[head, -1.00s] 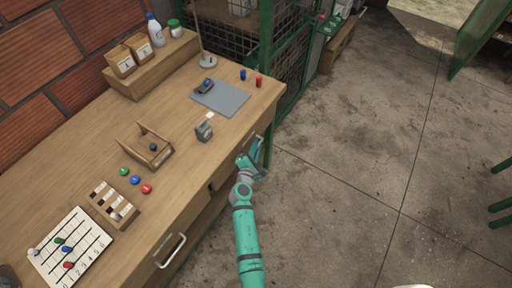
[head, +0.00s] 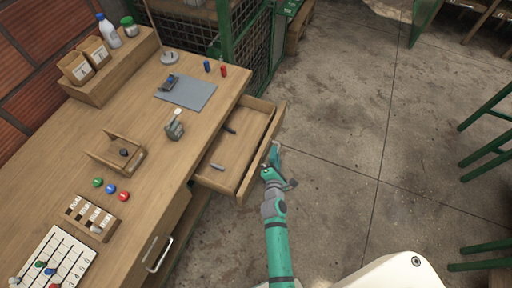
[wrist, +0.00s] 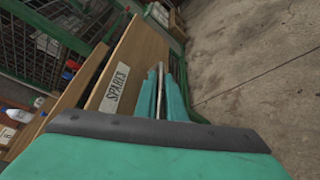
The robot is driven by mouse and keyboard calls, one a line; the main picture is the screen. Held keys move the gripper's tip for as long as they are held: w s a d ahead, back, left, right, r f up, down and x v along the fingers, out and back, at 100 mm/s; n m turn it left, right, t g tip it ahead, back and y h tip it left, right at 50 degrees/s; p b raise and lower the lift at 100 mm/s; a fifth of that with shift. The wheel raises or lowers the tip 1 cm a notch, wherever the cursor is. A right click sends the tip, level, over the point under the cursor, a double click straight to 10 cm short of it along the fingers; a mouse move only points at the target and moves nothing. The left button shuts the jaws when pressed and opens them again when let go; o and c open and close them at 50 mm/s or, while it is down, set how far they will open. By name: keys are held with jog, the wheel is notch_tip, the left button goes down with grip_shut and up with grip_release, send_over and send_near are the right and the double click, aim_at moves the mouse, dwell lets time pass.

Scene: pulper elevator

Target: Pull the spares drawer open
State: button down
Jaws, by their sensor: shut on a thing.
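The spares drawer (head: 262,150) is wooden and stands pulled out from the bench's right side in the head view. A small dark item (head: 229,129) and a small grey item (head: 217,167) lie inside it. In the wrist view its front (wrist: 135,65) carries a label reading SPARES (wrist: 115,88). My gripper (head: 274,154) is at the outer face of the drawer front. In the wrist view its teal fingers (wrist: 162,92) are shut on the drawer's thin metal handle (wrist: 160,72), which is mostly hidden between them.
The wooden bench (head: 140,130) holds a grey mat (head: 186,93), a tray with slots (head: 92,217), coloured knobs and bottles. A second drawer handle (head: 159,255) is at the lower left. Green stools (head: 490,120) stand at the right. The concrete floor (head: 345,120) between is clear.

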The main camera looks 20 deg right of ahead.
jog(key=s+d, duration=0.6)
jog(key=shift+s+r, duration=0.15)
jog(key=shift+s, duration=0.1)
jog(key=c, duration=2.1)
grip_release()
jog(key=shift+a, duration=0.1)
jog(key=v, duration=1)
jog(key=shift+s+a, duration=0.15)
jog(key=shift+s, duration=0.2)
